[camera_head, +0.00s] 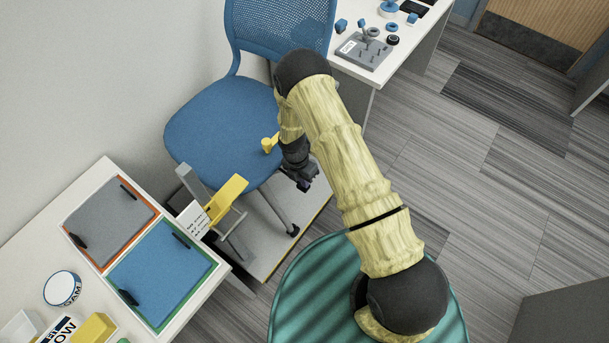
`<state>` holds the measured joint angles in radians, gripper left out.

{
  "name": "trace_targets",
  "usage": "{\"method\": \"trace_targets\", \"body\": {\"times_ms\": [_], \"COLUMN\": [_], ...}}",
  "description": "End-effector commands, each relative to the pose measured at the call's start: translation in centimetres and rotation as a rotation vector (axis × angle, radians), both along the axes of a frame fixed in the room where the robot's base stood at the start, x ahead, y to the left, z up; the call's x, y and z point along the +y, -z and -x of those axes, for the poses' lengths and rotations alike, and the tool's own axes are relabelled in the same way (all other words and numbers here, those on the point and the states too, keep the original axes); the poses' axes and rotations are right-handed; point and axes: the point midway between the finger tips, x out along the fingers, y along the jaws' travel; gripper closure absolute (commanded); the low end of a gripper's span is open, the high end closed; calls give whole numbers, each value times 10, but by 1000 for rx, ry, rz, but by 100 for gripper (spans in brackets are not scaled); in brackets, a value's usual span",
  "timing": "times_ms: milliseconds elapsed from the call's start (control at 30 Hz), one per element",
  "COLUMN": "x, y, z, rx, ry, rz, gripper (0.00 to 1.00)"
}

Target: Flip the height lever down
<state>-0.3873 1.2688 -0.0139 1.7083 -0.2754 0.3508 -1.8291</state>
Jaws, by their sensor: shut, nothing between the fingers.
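The blue office chair (215,130) stands against the wall. A small yellow lever-like piece (268,144) shows at the right part of its seat, just left of my arm, with its end tilted up. A larger yellow bar (229,196) slopes up to the right on a grey bracket in front of the chair, beside a white label card (193,220). I cannot tell for sure which yellow part is the height lever. My gripper (306,184) is shut and empty, pointing down to the right of the seat, apart from both yellow parts. My arm hides part of the chair's right side.
The chair and bracket stand on a grey platform (256,262) with a yellow edge. A white table (40,235) with grey and blue trays is at left. A white desk with a grey peg block (364,52) is at the back. Open floor lies at right.

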Motion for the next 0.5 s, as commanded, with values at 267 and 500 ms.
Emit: {"method": "trace_targets", "body": {"times_ms": [267,500], "x": [-1,-2], "y": [-39,-63], "z": [5,3], "rx": [-1,-6], "ry": [1,2], "rz": [-1,-2], "gripper": [100,100]}}
